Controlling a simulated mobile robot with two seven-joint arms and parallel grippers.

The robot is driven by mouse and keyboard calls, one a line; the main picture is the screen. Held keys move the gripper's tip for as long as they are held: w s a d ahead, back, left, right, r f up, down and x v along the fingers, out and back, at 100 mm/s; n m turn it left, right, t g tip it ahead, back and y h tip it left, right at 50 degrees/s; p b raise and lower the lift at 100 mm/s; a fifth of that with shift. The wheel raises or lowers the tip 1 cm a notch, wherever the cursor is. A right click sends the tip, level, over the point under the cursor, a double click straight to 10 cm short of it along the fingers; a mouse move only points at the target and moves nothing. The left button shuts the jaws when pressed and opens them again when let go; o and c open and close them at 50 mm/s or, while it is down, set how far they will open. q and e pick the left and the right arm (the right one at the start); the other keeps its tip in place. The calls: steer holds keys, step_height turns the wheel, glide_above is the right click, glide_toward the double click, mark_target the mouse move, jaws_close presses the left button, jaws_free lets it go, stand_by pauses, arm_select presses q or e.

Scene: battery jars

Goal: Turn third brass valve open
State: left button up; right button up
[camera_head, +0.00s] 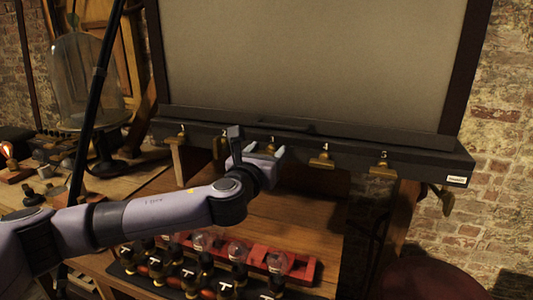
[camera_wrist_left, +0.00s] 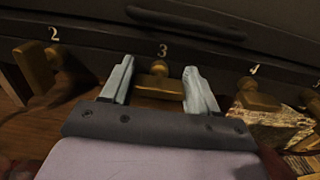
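The third brass valve (camera_wrist_left: 157,84) sits under the number 3 on the dark panel in the left wrist view. My left gripper (camera_wrist_left: 158,88) is open, with one pale finger on each side of this valve. A gap shows between the valve and each finger; I cannot tell any contact. In the head view the left gripper (camera_head: 270,158) is at the panel's front edge and largely hides the third valve. My right gripper is not in view.
Valve 2 (camera_wrist_left: 38,72) and valve 4 (camera_wrist_left: 256,97) flank the third valve. Valve 1 (camera_head: 181,137) and valve 5 (camera_head: 383,164) are farther out. A red rack (camera_head: 302,268) with glass jars stands below on the wooden table (camera_head: 310,222). A glass dome (camera_head: 83,80) stands left.

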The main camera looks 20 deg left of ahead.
arm_select(q)
steer(key=shift+n, duration=0.4)
steer(key=n, duration=0.3)
steer(key=shift+a+n+p, duration=0.1)
steer(key=shift+n+p, duration=0.2)
steer(key=shift+n, duration=0.1)
steer(key=n, duration=0.4)
steer(key=shift+a+f+n, duration=0.1)
steer(key=shift+n, duration=0.2)
steer(key=n, duration=0.4)
steer(key=shift+f+n+p, duration=0.1)
steer(key=shift+n+p, duration=0.2)
steer(key=shift+a+n, duration=0.1)
steer(key=shift+n, duration=1.9)
steer(key=shift+c, duration=0.2)
steer(key=shift+f, duration=0.1)
steer(key=o, duration=1)
